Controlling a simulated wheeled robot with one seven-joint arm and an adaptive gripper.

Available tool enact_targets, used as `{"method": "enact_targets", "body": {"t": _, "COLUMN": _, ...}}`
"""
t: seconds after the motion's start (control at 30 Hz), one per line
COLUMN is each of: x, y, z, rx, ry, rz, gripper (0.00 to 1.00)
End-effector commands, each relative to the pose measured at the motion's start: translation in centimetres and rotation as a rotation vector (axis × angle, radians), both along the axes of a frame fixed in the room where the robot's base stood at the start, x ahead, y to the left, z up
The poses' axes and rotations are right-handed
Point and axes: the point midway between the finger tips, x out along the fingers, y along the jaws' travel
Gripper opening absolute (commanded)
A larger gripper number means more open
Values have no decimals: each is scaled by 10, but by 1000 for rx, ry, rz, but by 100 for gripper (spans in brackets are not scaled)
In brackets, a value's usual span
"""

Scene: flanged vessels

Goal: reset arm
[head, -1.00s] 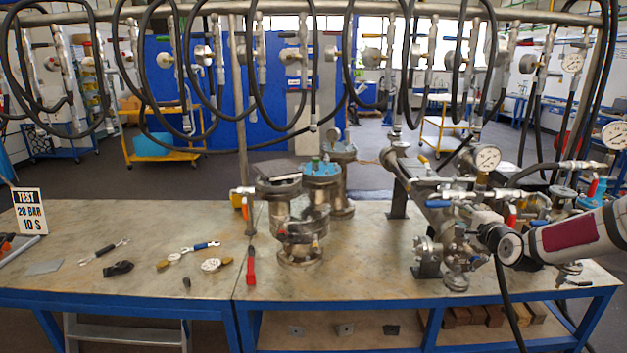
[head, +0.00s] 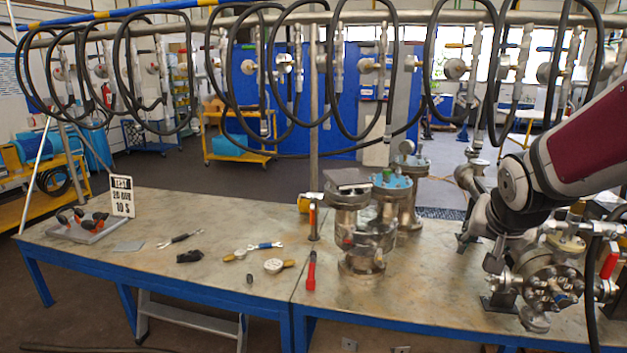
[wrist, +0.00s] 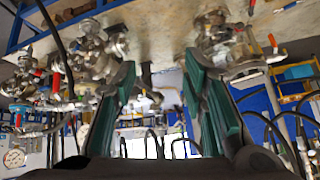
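My arm reaches in from the right of the head view, with a maroon link and a grey joint. In the wrist view my gripper (wrist: 158,72) shows two fingers with green pads. They are spread apart with only background between them, so it is open and empty. In the head view my gripper's fingers are hard to make out against the metal fittings behind. Flanged vessels (head: 362,238) stand on the bench (head: 235,220) left of my arm, one with a blue top flange (head: 392,182).
A valve assembly (head: 550,280) sits close to my arm at the right. Wrenches (head: 180,240), gauges (head: 273,266), a red-handled tool (head: 311,272) and a test sign (head: 122,196) are on the bench. Black hoses (head: 345,75) hang from an overhead pipe. The front left bench has bare room.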

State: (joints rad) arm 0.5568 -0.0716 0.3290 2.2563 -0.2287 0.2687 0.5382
Motion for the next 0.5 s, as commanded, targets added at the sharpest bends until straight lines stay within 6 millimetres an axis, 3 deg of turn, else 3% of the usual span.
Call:
{"method": "enact_targets", "body": {"t": 0.2, "x": -77, "y": 51, "z": 32, "rx": -96, "ry": 97, "rz": 151, "gripper": 39}}
{"method": "enact_targets", "body": {"t": 0.5, "x": -185, "y": 103, "z": 40, "rx": -102, "ry": 191, "rz": 399, "gripper": 39}}
